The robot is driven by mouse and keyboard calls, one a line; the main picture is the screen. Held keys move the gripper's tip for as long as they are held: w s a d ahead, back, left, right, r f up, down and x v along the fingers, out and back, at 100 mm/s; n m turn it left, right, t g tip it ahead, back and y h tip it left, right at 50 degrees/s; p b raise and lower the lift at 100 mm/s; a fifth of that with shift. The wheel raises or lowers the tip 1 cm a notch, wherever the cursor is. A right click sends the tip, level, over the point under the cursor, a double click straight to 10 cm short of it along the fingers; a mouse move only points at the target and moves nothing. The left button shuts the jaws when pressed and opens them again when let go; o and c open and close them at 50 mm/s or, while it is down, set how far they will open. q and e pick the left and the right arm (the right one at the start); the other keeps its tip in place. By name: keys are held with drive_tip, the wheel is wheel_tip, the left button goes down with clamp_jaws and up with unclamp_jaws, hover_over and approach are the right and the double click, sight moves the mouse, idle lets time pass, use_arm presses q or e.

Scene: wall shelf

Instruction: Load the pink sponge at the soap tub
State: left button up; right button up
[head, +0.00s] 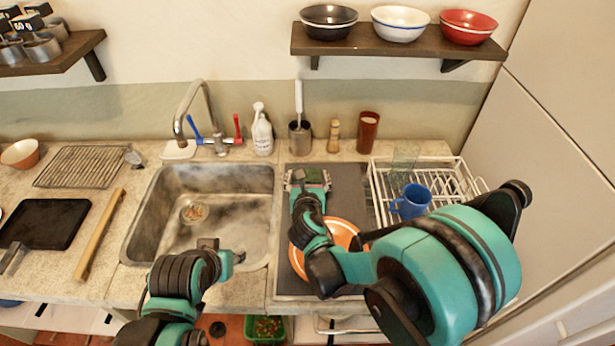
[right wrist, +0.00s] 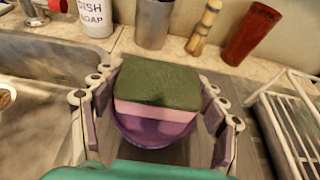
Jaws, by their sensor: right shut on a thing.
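The pink sponge (right wrist: 150,111) with its dark green scouring top lies over the purple soap tub (right wrist: 150,132) in the right wrist view. In the head view its green top (head: 308,177) shows at the back of the dark mat. My right gripper (right wrist: 160,105) has its fingers on both sides of the sponge and is shut on it. It also shows in the head view (head: 308,180). The sponge hides much of the tub; I cannot tell whether they touch. My left gripper (head: 223,250) is at the front edge of the sink, fingers apart and empty.
An orange plate (head: 338,238) lies on the mat under my right arm. A white dish rack (head: 455,165) with a blue mug (head: 411,201) stands to the right. A soap bottle (head: 262,132), utensil cup (head: 300,138) and brown tumbler (head: 367,131) stand behind.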

sight(308, 175)
use_arm(q)
drive_tip(key=shift+f+b, duration=0.6)
use_arm(e)
drive_tip(key=shift+f, duration=0.55)
idle(0.9)
drive_tip(key=shift+r+p, duration=2.75)
drive_tip(key=shift+r, duration=0.8)
use_arm(q)
wheel_tip(308, 175, up, 5)
drive_tip(key=shift+r, duration=0.15)
use_arm(e)
drive_tip(key=shift+s+f, duration=0.1)
drive_tip(key=shift+f, duration=0.05)
